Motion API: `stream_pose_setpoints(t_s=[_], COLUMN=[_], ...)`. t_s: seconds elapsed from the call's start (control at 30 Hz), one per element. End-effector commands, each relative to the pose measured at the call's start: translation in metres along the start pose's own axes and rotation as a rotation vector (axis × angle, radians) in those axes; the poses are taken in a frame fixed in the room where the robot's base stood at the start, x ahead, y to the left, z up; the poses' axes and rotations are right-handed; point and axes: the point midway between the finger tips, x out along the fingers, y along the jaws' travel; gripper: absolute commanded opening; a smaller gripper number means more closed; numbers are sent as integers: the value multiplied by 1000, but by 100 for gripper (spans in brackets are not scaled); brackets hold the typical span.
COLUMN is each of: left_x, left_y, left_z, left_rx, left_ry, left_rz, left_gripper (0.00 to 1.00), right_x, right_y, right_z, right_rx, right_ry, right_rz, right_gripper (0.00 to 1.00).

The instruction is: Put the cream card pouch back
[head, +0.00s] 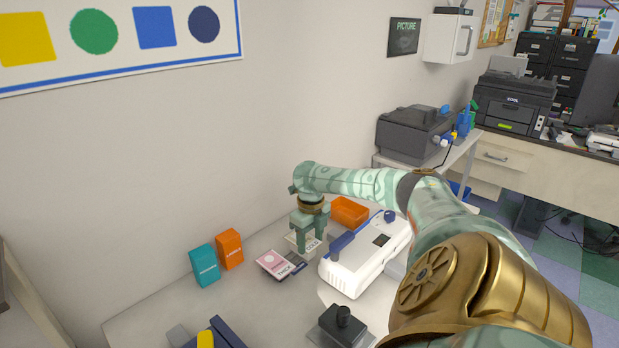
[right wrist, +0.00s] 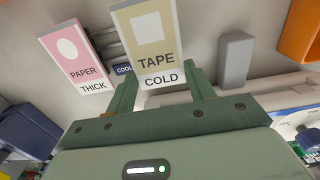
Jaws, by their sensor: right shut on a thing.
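In the head view my right gripper (head: 306,248) points down over the table, and part of the cream pouch (head: 314,245) shows beside the fingers. A pink card pouch marked PAPER and THICK (right wrist: 72,57) is to its left; it also shows in the head view (head: 270,259). My left gripper is not in view.
A white machine with a blue handle (head: 352,271) stands right of my right gripper. An orange tray (head: 350,208) is behind it. Teal (head: 205,266) and orange (head: 230,249) boxes stand by the wall. A black knobbed device (head: 340,328) is at the front. Bare table shows front left.

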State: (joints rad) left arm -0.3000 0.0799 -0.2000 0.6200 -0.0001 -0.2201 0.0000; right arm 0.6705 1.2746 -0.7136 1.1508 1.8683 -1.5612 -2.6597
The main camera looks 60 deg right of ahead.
Motion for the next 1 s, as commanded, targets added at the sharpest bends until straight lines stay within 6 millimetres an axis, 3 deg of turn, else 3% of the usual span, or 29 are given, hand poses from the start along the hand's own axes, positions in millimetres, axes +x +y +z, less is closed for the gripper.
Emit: stream_pose_setpoints(t_s=[0.13, 0.9, 0.93, 1.0], left_x=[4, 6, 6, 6], left_y=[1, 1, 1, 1], left_z=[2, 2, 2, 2], left_rx=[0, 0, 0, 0], left_ry=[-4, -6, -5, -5], left_rz=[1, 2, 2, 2], left_gripper=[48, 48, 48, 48], right_x=[9, 16, 15, 15], right_y=[0, -1, -1, -1], right_z=[0, 0, 0, 0], right_rx=[0, -1, -1, -1], right_ry=[1, 0, -1, -1], right_rz=[-1, -1, -1, -1], right_gripper=[32, 32, 59, 78])
